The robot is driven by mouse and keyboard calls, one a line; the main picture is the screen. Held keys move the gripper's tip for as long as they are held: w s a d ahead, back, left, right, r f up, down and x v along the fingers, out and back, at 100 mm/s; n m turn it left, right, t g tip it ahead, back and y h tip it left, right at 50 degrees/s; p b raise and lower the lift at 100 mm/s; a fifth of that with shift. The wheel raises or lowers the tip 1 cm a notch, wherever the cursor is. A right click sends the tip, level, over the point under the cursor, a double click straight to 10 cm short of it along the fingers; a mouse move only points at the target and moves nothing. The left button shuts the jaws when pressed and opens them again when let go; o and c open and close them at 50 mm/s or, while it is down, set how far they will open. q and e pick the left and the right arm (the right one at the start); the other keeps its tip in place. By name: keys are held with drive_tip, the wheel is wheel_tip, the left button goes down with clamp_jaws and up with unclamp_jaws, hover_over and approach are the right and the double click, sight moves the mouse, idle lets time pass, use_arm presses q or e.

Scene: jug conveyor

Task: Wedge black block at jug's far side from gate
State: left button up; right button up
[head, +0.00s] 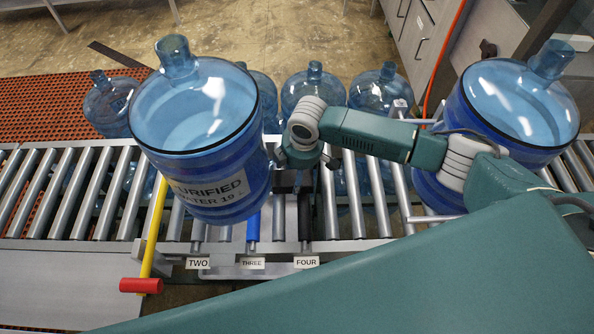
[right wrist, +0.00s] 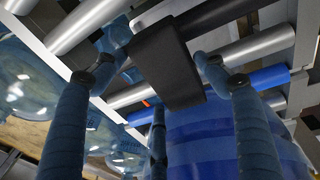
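A large blue water jug (head: 205,130) labelled PURIFIED stands upright on the roller conveyor, just right of a yellow bar with a red end (head: 148,250), apparently the gate. My right gripper (head: 302,165) points down at the conveyor, right of this jug; its fingertips are hard to see there. In the right wrist view its fingers (right wrist: 155,66) are spread either side of a black block (right wrist: 168,65), with no clear grip on it. The block hangs beside a black bar over the rollers. The jug's blue wall (right wrist: 205,140) is close by. My left gripper is not in view.
A second large jug (head: 515,105) stands at the right, close to my arm. Several smaller jugs (head: 312,90) stand behind the conveyor. Blue (head: 253,222) and black (head: 305,218) rollers lie above labels THREE and FOUR. Bare rollers (head: 70,190) lie left of the yellow bar.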

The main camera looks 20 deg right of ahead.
drive_tip(key=shift+o, duration=1)
drive_tip(key=shift+r, duration=0.15)
wheel_tip(320, 180, up, 12)
drive_tip(key=s, duration=0.1)
drive_tip(key=shift+s+d+f, duration=0.2)
drive_tip(key=shift+s+d, duration=0.2)
